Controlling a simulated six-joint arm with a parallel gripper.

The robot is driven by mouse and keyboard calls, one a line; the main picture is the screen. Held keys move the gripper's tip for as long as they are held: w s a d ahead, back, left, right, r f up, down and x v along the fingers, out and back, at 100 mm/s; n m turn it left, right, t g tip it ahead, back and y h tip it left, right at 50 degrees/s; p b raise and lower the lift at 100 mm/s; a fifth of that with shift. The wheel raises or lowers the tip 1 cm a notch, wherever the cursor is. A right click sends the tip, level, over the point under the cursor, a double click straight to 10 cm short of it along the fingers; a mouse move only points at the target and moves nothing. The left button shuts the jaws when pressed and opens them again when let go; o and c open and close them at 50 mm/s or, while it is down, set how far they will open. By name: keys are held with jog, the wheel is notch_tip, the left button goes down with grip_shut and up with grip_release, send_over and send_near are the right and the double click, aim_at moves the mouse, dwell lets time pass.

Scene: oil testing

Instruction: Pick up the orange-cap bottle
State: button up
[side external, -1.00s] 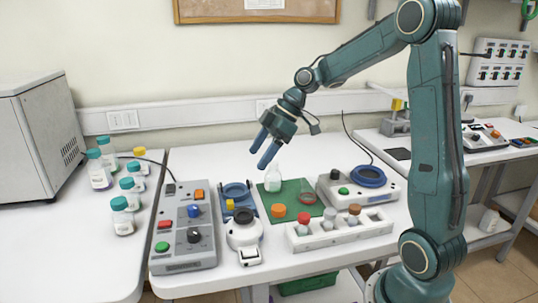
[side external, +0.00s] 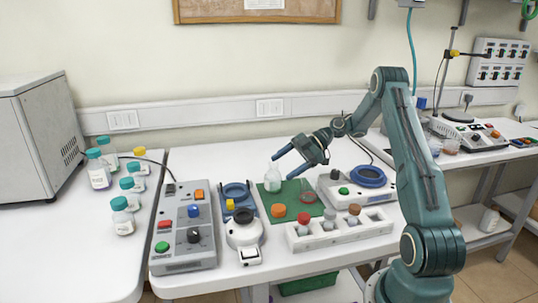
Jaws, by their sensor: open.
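A small clear bottle (side external: 273,183) without a cap stands upright at the back left of the green mat (side external: 270,200). A loose orange cap (side external: 278,211) lies on the mat in front of it.
A glass flask (side external: 308,194) stands on the mat. A control box (side external: 185,228), a blue holder (side external: 238,190) and a white device (side external: 244,236) are to the left. A hotplate-like unit (side external: 358,186) is to the right. Several teal-capped bottles (side external: 122,217) stand on the far-left table.

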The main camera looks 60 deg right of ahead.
aim_at(269, 177)
jog(key=shift+s+d+f, duration=0.2)
jog(key=shift+d+f, duration=0.1)
jog(key=shift+d, duration=0.1)
jog(key=shift+x, duration=3.8)
jog(key=shift+r, duration=0.1)
jog(key=c, duration=1.2)
jog(key=shift+c, duration=0.2)
jog(key=shift+r, duration=0.1)
jog(key=shift+r, duration=4.95)
